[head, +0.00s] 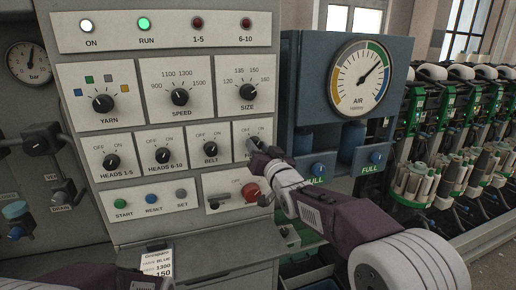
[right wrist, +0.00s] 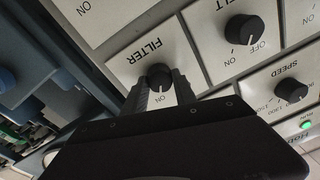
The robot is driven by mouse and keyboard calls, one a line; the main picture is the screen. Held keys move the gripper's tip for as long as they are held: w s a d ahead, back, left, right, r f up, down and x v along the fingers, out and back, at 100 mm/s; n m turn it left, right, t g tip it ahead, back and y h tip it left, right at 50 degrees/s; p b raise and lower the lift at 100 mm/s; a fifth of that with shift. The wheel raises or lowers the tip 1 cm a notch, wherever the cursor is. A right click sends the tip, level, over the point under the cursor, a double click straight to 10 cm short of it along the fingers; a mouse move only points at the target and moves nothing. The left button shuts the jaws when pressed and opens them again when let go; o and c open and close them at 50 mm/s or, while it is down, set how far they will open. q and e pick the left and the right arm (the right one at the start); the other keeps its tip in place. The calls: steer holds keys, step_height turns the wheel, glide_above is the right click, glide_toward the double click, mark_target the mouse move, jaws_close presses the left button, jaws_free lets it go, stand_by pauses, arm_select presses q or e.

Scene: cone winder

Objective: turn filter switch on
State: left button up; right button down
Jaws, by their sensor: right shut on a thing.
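The filter switch is a round black knob (right wrist: 158,77) on a white plate marked FILTER (right wrist: 132,62), seen upside down in the right wrist view. Its pointer direction is too hidden to tell. My right gripper (right wrist: 160,92) is shut on the knob, one finger on each side.
The belt knob (head: 210,149) is just left of the filter plate. A red knob (head: 250,191) sits below it. The air gauge (head: 359,77) and two blue knobs are on the cabinet to the right. The RUN lamp (head: 144,24) glows green.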

steer(key=shift+r, duration=0.2)
steer(key=c, duration=1)
jaws_free()
steer(key=shift+f, duration=0.1)
steer(key=shift+s+d+f, duration=0.1)
steer(key=shift+s+d, duration=0.05)
steer(key=shift+s, duration=0.2)
steer(key=b+v, duration=0.2)
steer(key=v, duration=0.6)
steer(key=shift+s, duration=0.2)
